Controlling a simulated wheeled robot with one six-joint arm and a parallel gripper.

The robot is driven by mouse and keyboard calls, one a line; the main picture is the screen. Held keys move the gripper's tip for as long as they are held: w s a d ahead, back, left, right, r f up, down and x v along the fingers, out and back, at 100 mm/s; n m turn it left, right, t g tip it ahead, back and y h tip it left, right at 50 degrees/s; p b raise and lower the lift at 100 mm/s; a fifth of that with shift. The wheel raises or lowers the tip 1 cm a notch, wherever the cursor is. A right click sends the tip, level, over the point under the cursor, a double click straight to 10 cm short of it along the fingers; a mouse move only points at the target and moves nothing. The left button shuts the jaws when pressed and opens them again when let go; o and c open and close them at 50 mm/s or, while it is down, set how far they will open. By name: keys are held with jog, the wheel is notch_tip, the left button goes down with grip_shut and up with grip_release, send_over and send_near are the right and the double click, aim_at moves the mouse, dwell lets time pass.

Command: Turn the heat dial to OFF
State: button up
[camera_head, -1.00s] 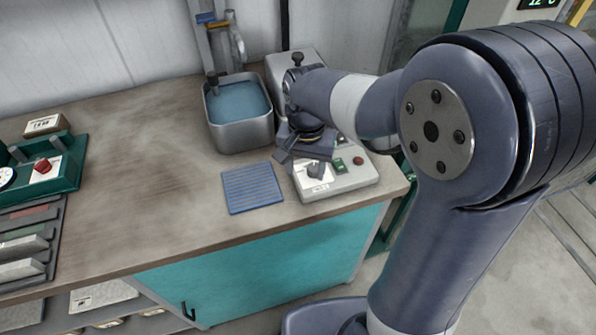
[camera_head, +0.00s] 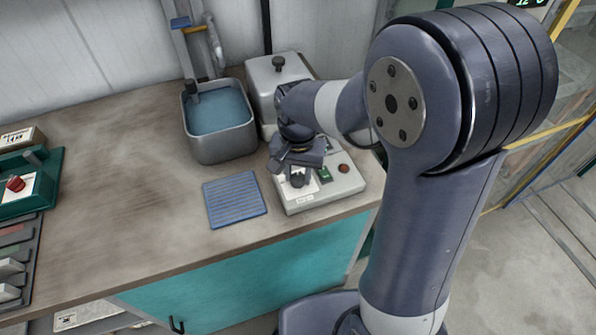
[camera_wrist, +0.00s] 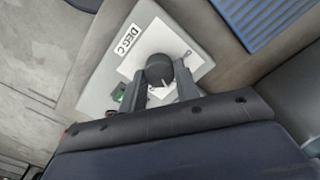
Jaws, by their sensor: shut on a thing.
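The heat dial (camera_wrist: 158,68) is a dark round knob on a white plate on the front of a grey control box (camera_head: 340,187). In the head view the dial (camera_head: 298,181) shows just below my gripper. My gripper (camera_wrist: 159,86) points down at the box, with one finger on each side of the dial, and is shut on it. A pale pointer mark shows by the dial in the wrist view. The lettering around the dial is too small to read, so I cannot tell its setting. A label reading "DEG C" (camera_wrist: 129,41) sits beside the plate.
A green switch (camera_head: 324,174) and a red button (camera_head: 344,168) sit right of the dial. A blue ribbed mat (camera_head: 235,199) lies left of the box. A metal basin of blue liquid (camera_head: 222,146) stands behind. The bench's middle left (camera_head: 120,180) is clear.

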jog(key=c, duration=0.3)
jog(key=shift+n, duration=0.3)
jog(key=n, duration=0.3)
jog(key=shift+n, duration=0.3)
jog(key=n, duration=0.3)
jog(key=shift+n, duration=0.3)
jog(key=n, duration=0.4)
jog(key=shift+n, duration=2.1)
